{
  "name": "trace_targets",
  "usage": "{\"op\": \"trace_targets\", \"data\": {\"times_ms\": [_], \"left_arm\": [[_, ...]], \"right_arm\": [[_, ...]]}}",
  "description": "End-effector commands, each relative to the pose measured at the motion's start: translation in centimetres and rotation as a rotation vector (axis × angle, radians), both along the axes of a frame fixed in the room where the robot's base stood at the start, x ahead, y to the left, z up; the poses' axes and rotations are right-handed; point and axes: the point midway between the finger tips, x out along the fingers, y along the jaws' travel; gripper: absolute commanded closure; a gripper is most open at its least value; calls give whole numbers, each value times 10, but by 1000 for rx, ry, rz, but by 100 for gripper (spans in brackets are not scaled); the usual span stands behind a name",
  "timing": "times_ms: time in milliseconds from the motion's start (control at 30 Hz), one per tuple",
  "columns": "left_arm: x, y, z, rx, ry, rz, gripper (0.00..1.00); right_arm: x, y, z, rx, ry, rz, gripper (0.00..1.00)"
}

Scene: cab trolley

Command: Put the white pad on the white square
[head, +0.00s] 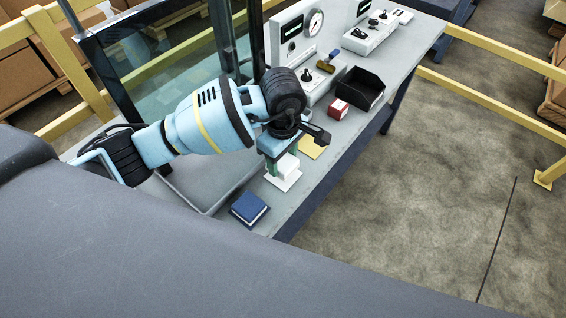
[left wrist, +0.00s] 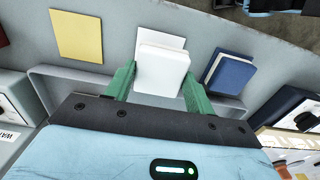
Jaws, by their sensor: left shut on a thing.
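The white pad (left wrist: 162,72) is between the green fingers of my left gripper (left wrist: 158,84), which is shut on it. In the head view the pad (head: 288,167) shows below my left gripper (head: 282,164). The white square (head: 284,183) lies flat on the grey bench right below the pad. In the left wrist view the pad covers most of the square (left wrist: 152,41), and a strip of its far side shows. I cannot tell whether pad and square touch. My right gripper is not in view.
A blue pad (head: 248,207) lies near the bench's front corner, and a yellow square (head: 312,147) lies beyond the gripper. A small red box (head: 338,109), a black bin (head: 360,89) and control boxes (head: 370,34) stand further along the grey bench (head: 330,172). Yellow rails (head: 495,105) run behind.

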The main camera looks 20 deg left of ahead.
Motion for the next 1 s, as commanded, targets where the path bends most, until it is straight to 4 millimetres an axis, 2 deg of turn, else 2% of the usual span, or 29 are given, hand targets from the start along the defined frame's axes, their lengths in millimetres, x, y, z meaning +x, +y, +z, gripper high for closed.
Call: {"op": "trace_targets", "data": {"times_ms": [33,200,300,667,700,867,1000], "left_arm": [[5,1,0,0,-1,3,69],[4,1,-25,0,2,2,69],[4,1,-34,-2,-2,1,69],[4,1,-39,0,0,1,69],[4,1,-39,0,0,1,45],[4,1,-38,0,-1,1,24],[4,1,-38,0,-1,1,24]], "right_arm": [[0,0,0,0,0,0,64],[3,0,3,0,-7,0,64],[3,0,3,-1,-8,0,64],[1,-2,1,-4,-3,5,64],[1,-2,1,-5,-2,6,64],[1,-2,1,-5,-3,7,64],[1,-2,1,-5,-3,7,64]]}}
